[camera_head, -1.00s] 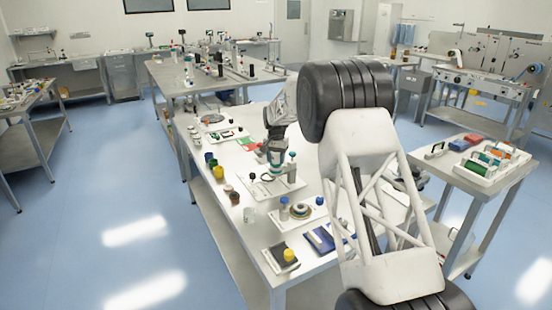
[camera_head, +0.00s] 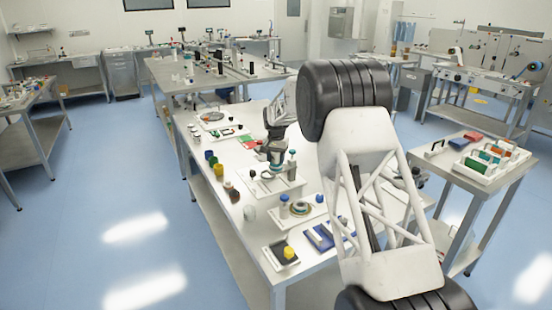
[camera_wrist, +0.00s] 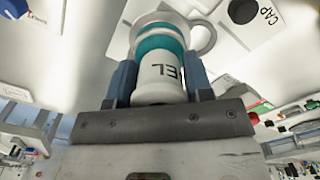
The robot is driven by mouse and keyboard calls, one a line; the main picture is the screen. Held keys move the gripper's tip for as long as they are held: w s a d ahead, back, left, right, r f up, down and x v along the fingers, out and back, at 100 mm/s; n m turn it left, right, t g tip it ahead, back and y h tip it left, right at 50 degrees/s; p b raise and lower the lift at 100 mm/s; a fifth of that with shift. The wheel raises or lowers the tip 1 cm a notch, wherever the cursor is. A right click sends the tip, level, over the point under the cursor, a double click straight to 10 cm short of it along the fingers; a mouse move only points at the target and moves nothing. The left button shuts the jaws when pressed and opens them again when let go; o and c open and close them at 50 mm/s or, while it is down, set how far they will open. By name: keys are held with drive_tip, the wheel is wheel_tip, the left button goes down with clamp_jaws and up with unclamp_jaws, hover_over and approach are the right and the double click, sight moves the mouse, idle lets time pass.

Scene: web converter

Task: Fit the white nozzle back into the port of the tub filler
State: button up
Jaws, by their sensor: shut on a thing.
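My gripper (camera_wrist: 161,85) is shut on a white cylindrical piece (camera_wrist: 158,88) with dark lettering, which I take to be the white nozzle. It sits between the two blue-grey fingers in the wrist view. A teal band and a wider white ring show just beyond it. I cannot tell whether they belong to the held piece or to the filler. In the head view, my gripper (camera_head: 270,158) points down over a white tray (camera_head: 290,187) on the near table. The held piece is too small there to make out, and the port cannot be picked out.
A teal-topped bottle (camera_head: 292,165) stands close to the right of my gripper. Several coloured jars, including a yellow one (camera_head: 219,171), line the table's left edge. A "CAP" label (camera_wrist: 266,17) shows in the wrist view.

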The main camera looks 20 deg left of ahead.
drive_tip(key=o, duration=1.3)
drive_tip(key=shift+r, duration=0.1)
drive_tip(key=shift+r, duration=3.8)
drive_tip(key=shift+r, duration=0.1)
